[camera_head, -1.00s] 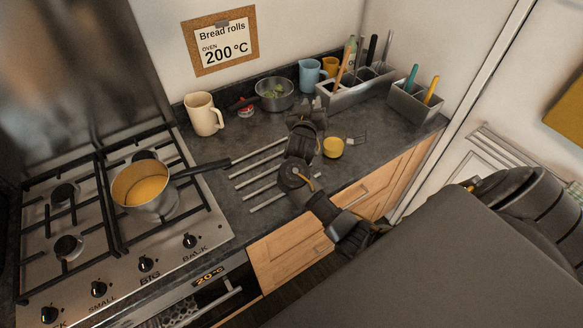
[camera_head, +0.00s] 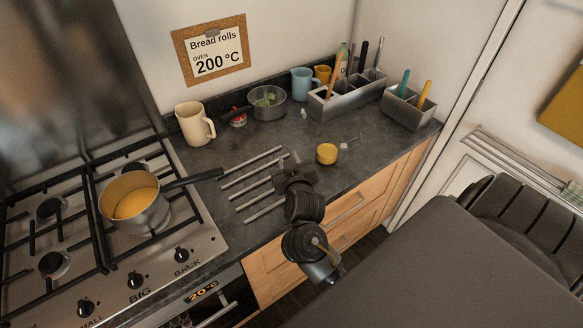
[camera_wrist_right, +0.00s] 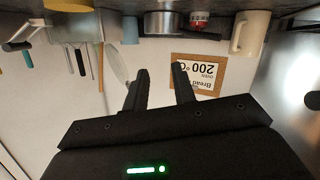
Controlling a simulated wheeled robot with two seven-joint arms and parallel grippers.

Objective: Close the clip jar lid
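The clip jar appears to be the small glass jar with yellow contents (camera_head: 327,154) on the dark counter, right of the metal bars. A clear piece with thin wire, seemingly its lid (camera_head: 352,143), sticks out to its right, so the jar looks open. My right gripper (camera_head: 286,160) is left of the jar in the head view, apart from it and empty. In the right wrist view its two fingers (camera_wrist_right: 162,70) are spread. I cannot make out the jar for certain in that view. My left gripper is not in view.
Left is a hob with an orange-filled saucepan (camera_head: 136,205), its handle reaching over the counter. Behind are a cream mug (camera_head: 195,125), a metal pan (camera_head: 267,103), a blue jug (camera_head: 304,82) and utensil holders (camera_head: 348,95). Counter around the jar is mostly clear.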

